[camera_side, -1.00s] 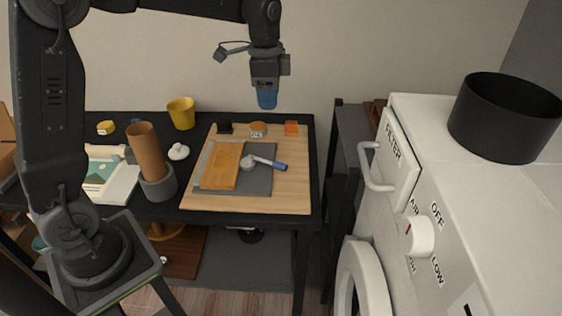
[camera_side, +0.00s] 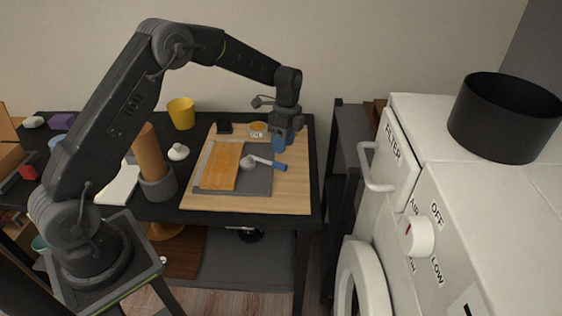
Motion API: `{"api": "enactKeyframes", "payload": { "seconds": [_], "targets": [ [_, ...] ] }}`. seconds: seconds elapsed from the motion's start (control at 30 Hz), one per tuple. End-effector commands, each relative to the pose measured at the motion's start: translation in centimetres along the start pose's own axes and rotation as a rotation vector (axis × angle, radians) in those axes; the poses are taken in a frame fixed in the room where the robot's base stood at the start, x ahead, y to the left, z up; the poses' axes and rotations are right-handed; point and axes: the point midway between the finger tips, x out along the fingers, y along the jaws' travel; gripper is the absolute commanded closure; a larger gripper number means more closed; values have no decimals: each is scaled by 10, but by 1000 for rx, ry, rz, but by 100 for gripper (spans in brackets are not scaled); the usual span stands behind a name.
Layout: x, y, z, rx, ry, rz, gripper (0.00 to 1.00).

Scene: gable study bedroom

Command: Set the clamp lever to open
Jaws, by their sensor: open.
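The clamp lever (camera_side: 265,161) is a light arm with a blue handle end (camera_side: 279,167), pivoting on a round hub (camera_side: 247,163). It sits on a dark grey plate (camera_side: 258,182) beside an orange-brown wooden block (camera_side: 222,166), and its handle points right. The plate lies on a light wooden board (camera_side: 295,190). My gripper (camera_side: 279,145), with blue fingertips, points down just above and behind the handle end. It looks empty and apart from the lever, though the gap is hard to judge. The finger opening is too small to make out.
A tin (camera_side: 257,129) and a black block (camera_side: 224,127) stand at the board's back edge. A yellow cup (camera_side: 181,113), a white lidded item (camera_side: 178,152) and a brown cylinder in a grey holder (camera_side: 158,182) stand left. A white machine (camera_side: 400,215) stands right. The board's front right is bare.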

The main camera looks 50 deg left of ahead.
Motion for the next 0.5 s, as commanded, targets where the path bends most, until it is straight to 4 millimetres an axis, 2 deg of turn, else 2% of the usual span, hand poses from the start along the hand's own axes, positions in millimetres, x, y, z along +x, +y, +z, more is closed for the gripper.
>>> {"api": "enactKeyframes", "payload": {
  "seconds": [0.1, 0.23, 0.5],
  "targets": [
    [25, 1, 0, 0, -1, 4, 52],
    [45, 1, 0, 0, -1, 1, 52],
    [64, 0, 0, 0, 0, -2, 52]
  ]
}}
